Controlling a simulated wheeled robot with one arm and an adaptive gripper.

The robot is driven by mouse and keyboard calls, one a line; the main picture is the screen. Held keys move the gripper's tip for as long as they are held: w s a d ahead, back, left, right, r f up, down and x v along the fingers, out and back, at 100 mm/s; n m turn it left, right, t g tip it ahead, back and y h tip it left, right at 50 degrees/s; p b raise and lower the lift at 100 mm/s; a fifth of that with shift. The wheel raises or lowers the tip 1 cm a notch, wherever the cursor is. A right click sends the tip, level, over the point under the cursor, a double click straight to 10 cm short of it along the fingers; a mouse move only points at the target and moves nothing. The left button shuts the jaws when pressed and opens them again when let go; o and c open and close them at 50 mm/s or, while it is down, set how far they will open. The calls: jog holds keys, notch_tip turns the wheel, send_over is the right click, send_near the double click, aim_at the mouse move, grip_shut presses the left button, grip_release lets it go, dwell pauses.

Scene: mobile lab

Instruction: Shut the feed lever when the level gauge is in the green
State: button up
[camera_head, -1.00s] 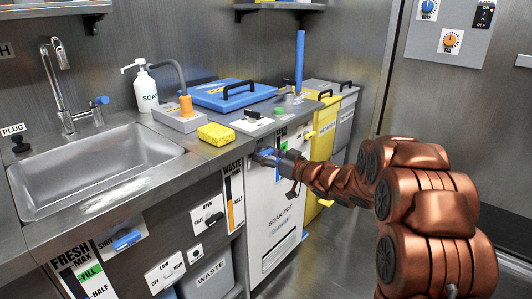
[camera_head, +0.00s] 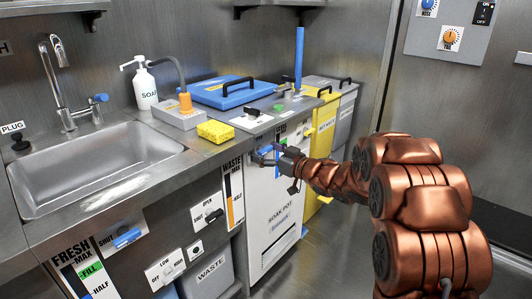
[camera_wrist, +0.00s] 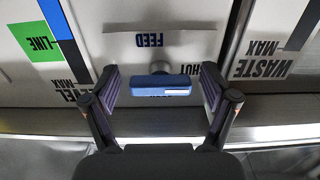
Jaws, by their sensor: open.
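The blue feed lever (camera_wrist: 161,86) lies crosswise in the wrist view, below the upside-down word FEED (camera_wrist: 149,40). Part of a word reading "HUT" shows beside its pivot; another word is mostly hidden behind the handle. My gripper (camera_wrist: 160,103) is open, one finger on each side of the lever, with gaps showing. In the head view my gripper (camera_head: 266,156) is at the front of the soak pot unit (camera_head: 272,222). The level gauge (camera_wrist: 62,40) stands at the left of the wrist view. Its blue column appears to reach alongside the green fill-line block (camera_wrist: 34,42).
A waste gauge (camera_wrist: 265,45) is at the right of the wrist view. In the head view the sink (camera_head: 95,170), a yellow sponge (camera_head: 215,131) and a blue lid (camera_head: 236,93) are on the counter. Clear floor lies in front of the units.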

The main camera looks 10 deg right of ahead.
jog(key=shift+d, duration=0.1)
jog(key=v, duration=1.2)
jog(key=w+d+r+m+h+p, duration=0.1)
jog(key=d+r+m+h+p, duration=0.2)
jog(key=d+r+h+p, duration=0.7)
jog(key=s+d+r+m+g+h+p, duration=0.3)
jog(key=s+r+m+h+p, duration=0.15)
jog(key=s+r+p, duration=0.45)
jog(key=s+a+r+g+y+p, duration=0.1)
jog(key=s+a+r+g+p, duration=0.2)
jog(key=s, duration=0.9)
jog(key=s+a+r+g+p, duration=0.3)
jog(key=s+a+g+p, duration=0.2)
jog(key=s+p, duration=0.3)
jog(key=s+a+r+g+y+p, duration=0.1)
jog(key=s+a+r+g+p, duration=0.2)
jog(key=s, duration=1.3)
jog(key=a+g+p, duration=0.1)
jog(key=a+p, duration=0.2)
jog(key=shift+s+a+r+m+y+p, duration=0.2)
jog(key=shift+s+a+m+y+p, duration=0.15)
